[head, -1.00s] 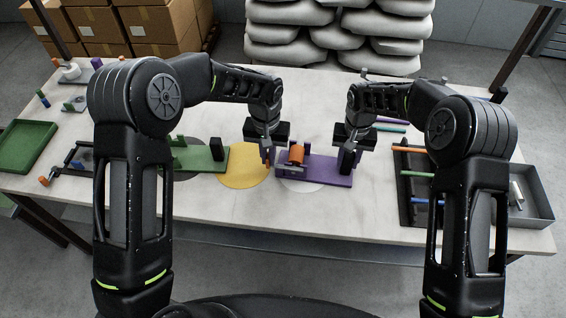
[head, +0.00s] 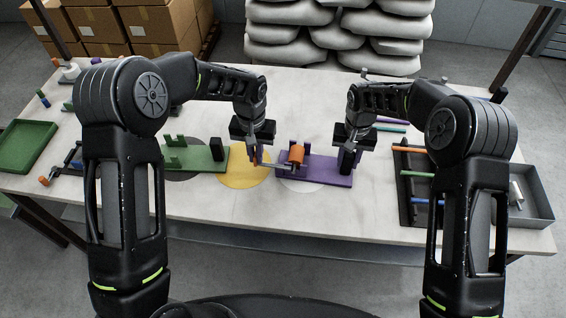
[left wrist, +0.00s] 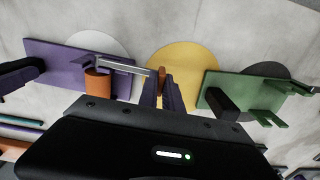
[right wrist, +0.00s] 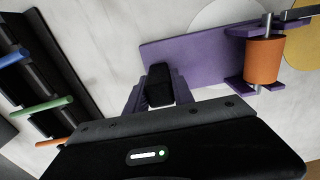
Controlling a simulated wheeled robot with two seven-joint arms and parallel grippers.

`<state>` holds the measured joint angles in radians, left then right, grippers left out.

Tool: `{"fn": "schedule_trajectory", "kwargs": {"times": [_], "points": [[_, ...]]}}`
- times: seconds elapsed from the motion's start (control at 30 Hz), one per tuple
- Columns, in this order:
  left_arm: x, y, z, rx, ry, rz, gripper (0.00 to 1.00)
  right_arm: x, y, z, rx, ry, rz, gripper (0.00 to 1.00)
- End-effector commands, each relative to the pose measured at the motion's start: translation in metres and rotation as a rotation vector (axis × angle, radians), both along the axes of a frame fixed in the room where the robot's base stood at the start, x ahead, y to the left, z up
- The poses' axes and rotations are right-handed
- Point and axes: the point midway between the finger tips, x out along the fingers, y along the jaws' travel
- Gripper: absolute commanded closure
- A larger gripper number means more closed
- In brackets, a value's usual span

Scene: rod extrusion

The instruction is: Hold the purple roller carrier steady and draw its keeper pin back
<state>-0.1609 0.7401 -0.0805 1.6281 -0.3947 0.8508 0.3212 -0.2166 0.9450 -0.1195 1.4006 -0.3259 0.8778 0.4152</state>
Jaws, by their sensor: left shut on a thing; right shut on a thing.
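My right gripper (head: 347,153) is shut on the carrier's black grip block (right wrist: 160,84). My left gripper (head: 254,157) is left of the carrier, over the yellow disc, shut on the end of the grey keeper pin (left wrist: 125,67). An orange part (left wrist: 162,76) shows between its fingers. The pin reaches back to the carrier's roller end; whether its tip is clear is hard to tell.
A yellow disc (head: 245,180) lies under the left gripper. A green carrier (head: 203,158) with a black block stands further left. A dark rack with coloured rods (head: 412,172) and a grey tray (head: 540,205) are at right. A green tray (head: 25,145) is far left.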

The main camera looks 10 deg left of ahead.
Motion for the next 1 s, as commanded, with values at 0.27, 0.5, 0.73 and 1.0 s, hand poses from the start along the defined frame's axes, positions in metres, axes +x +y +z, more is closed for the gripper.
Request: {"fn": "schedule_trajectory", "kwargs": {"times": [0.27, 0.5, 0.73, 1.0], "points": [[0.0004, 0.0123, -0.0002, 0.003, 0.001, 0.003, 1.0, 0.0005, -0.0025, 0.0002, -0.004, -0.001, -0.002, 1.0], [0.0005, 0.0127, -0.0001, 0.002, 0.001, 0.001, 0.76, 0.0004, -0.0021, 0.0001, -0.003, -0.001, -0.001, 1.0], [0.0005, 0.0119, -0.0001, 0.001, 0.001, 0.0, 0.66, 0.0003, -0.0013, 0.0001, -0.002, -0.001, -0.001, 1.0], [0.0008, 0.0116, 0.0047, 0.0, 0.0, 0.0, 0.66, 0.0002, -0.0005, 0.0001, -0.001, -0.001, 0.0, 1.0]]}}
